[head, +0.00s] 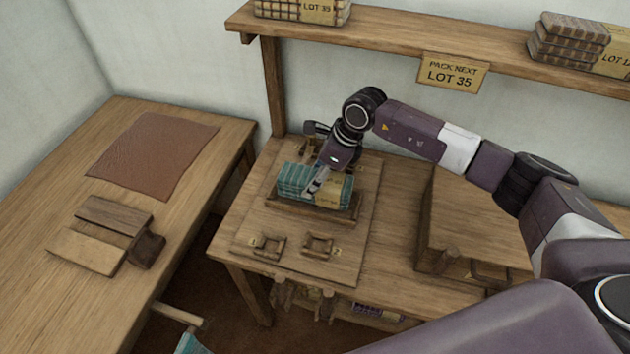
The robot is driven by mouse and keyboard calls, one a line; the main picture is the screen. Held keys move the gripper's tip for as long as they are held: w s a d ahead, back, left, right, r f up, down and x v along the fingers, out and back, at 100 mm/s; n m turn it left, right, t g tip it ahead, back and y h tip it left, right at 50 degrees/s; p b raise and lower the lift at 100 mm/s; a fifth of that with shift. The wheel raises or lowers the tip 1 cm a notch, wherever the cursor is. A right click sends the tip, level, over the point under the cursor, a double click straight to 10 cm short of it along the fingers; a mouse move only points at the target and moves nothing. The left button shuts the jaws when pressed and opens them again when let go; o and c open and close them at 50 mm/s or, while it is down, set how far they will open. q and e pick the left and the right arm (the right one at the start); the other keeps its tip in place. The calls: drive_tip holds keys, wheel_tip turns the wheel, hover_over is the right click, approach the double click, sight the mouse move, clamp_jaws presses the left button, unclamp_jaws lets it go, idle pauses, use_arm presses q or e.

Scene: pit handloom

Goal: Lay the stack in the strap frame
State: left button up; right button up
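The stack is a teal checked pile of folded cloth (292,182) with a tan paper band on its right part. It lies level at the wooden strap frame (300,209), whose low front wall shows below it. I cannot tell whether the stack rests on the frame or is just above it. My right gripper (315,183) reaches down over the stack's middle, with a grey finger against it. The far finger is hidden, so I cannot see whether it grips. My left gripper is out of view.
The frame is on a board (338,265) with two small wooden holders (268,244) (318,246) in front. A wooden box (470,225) stands right. A shelf (400,40) with a "PACK NEXT LOT 35" sign (453,74) runs behind. The left table holds a brown sheet (152,155) and wooden blocks.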

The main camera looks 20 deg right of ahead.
wheel_tip(320, 180, down, 2)
drive_tip(key=shift+f, duration=0.1)
drive_tip(key=shift+f, duration=0.1)
drive_tip(key=shift+f, duration=0.15)
drive_tip(key=o, duration=1.3)
drive_tip(key=shift+c, duration=0.2)
